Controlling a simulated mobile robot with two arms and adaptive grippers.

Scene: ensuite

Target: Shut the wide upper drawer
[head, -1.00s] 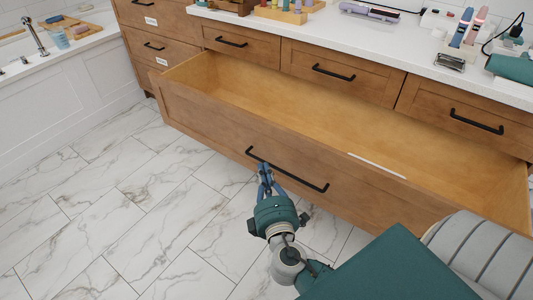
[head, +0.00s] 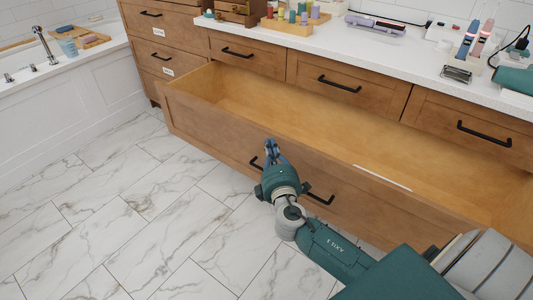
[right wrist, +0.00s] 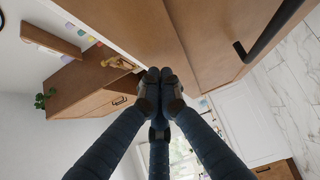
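The wide upper drawer (head: 215,125) is a long brown wooden drawer, pulled far out below the row of small drawers. Its inside is bare except for a thin white strip. Its black bar handle (head: 319,199) is partly hidden behind my right gripper (head: 271,150). The gripper's blue fingers are together and point up at the drawer front, above the handle. In the right wrist view the fingertips (right wrist: 160,88) meet with nothing visible between them, and the handle (right wrist: 270,30) lies off to the upper right. My left gripper is not seen.
A white counter (head: 430,70) above the drawers carries a wooden tray of bottles (head: 290,24), a hair tool (head: 375,26) and other items. Small closed drawers (head: 345,80) sit above the open one. Marble floor (head: 130,215) is clear at left, beside the bathtub (head: 70,95).

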